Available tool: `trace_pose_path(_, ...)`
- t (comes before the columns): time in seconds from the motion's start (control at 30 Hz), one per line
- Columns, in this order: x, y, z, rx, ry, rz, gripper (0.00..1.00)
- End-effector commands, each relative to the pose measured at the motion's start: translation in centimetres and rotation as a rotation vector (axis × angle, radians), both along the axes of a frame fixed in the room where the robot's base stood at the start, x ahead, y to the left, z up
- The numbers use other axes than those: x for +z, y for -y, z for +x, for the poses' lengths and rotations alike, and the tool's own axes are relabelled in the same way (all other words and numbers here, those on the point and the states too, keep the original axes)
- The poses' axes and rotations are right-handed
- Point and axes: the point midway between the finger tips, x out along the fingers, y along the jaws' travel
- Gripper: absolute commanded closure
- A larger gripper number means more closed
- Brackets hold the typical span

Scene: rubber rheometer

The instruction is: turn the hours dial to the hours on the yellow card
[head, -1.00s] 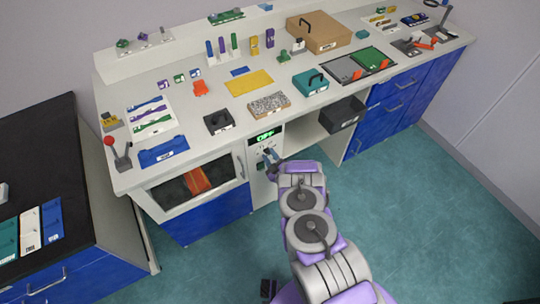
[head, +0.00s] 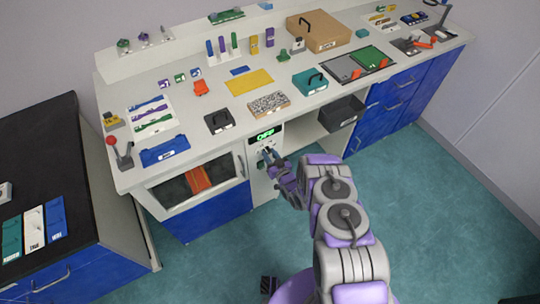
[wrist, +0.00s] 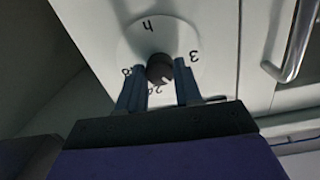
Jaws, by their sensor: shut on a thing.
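The hours dial (wrist: 160,68) is a small dark round knob on a pale round plate in the wrist view. The plate (wrist: 149,40) carries black marks. A 4 and a 3 are legible, others are partly hidden by the fingers. My gripper (wrist: 159,85) has one blue-grey finger on each side of the knob and is shut on it. In the head view my gripper (head: 268,156) is at the narrow control panel, below a lit green display (head: 265,136). A flat yellow sheet (head: 249,82) lies on the bench, and no writing on it is legible.
A glass-fronted oven-like chamber (head: 195,183) is left of the panel. An open shelf with a dark bin (head: 341,114) is to the right. A metal handle (wrist: 292,45) shows right in the wrist view.

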Motion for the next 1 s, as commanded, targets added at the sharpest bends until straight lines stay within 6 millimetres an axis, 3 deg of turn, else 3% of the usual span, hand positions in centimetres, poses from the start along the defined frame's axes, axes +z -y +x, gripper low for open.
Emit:
trace_pose_path(0.6, -0.53, -0.03, -0.35, 0.002, -0.035, 0.028, 0.96)
trace_pose_path(0.63, -0.54, -0.03, -0.34, 0.002, -0.035, 0.028, 0.63)
trace_pose_path(0.87, -0.21, -0.01, -0.21, 0.001, -0.026, 0.03, 0.41)
trace_pose_path(1.0, -0.12, 0.02, -0.15, 0.0, -0.025, 0.031, 0.4)
